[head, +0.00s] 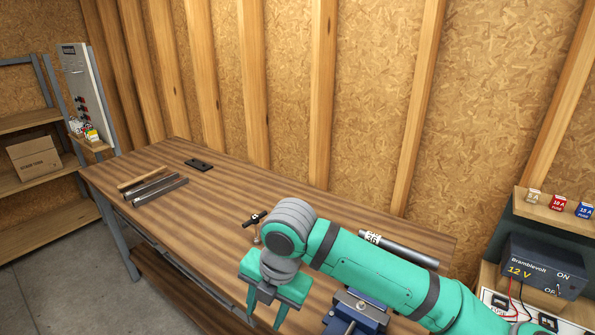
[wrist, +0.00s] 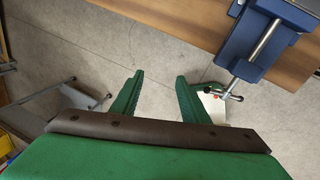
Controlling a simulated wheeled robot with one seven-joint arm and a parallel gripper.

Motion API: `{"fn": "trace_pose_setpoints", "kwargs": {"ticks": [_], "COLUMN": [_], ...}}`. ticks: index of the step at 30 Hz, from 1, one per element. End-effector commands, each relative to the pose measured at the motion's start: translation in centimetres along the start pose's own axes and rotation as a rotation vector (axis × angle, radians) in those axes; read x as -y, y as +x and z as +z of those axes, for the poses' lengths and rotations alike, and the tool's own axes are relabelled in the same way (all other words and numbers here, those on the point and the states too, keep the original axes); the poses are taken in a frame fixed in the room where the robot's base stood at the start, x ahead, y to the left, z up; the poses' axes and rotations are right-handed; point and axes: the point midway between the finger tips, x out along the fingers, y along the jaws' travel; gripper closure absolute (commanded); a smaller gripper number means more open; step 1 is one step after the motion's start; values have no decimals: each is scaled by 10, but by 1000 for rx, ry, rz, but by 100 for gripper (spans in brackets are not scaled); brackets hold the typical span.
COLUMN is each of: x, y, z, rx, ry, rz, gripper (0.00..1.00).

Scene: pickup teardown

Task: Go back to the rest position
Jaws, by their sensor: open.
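My gripper (head: 264,312) is at the end of my teal arm, over the front edge of the wooden workbench (head: 235,205). Its two green fingers point down and stand apart with nothing between them. In the wrist view the open fingers (wrist: 158,82) are above bare concrete floor, with the bench edge at the upper right. A blue vise (head: 358,310) is on the bench just right of my gripper, partly hidden by my arm. The vise and its handle also show in the wrist view (wrist: 262,45), right of the fingers.
A silver cylinder with a label (head: 402,249) lies behind my arm. A small black-headed tool (head: 254,218) is close behind my gripper. Metal bars (head: 160,190) and a black flat piece (head: 199,164) lie at the left. A 12 V power box (head: 543,270) stands at the right.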

Motion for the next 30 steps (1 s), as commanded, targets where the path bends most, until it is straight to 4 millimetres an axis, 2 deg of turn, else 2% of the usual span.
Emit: {"fn": "trace_pose_setpoints", "kwargs": {"ticks": [5, 9, 15, 18, 24, 30], "x": [-41, -85, -143, -166, -199, -214], "y": [10, 14, 9, 3, -11, -22], "z": [-12, -25, -41, -46, -51, -48], "rx": [-26, -64, -145, -191, -298, -407], "ry": [38, 98, 223, 297, 465, 658], "rz": [154, 332, 596, 719, 947, 1148], "gripper": [59, 59, 59, 59, 59, 59]}}
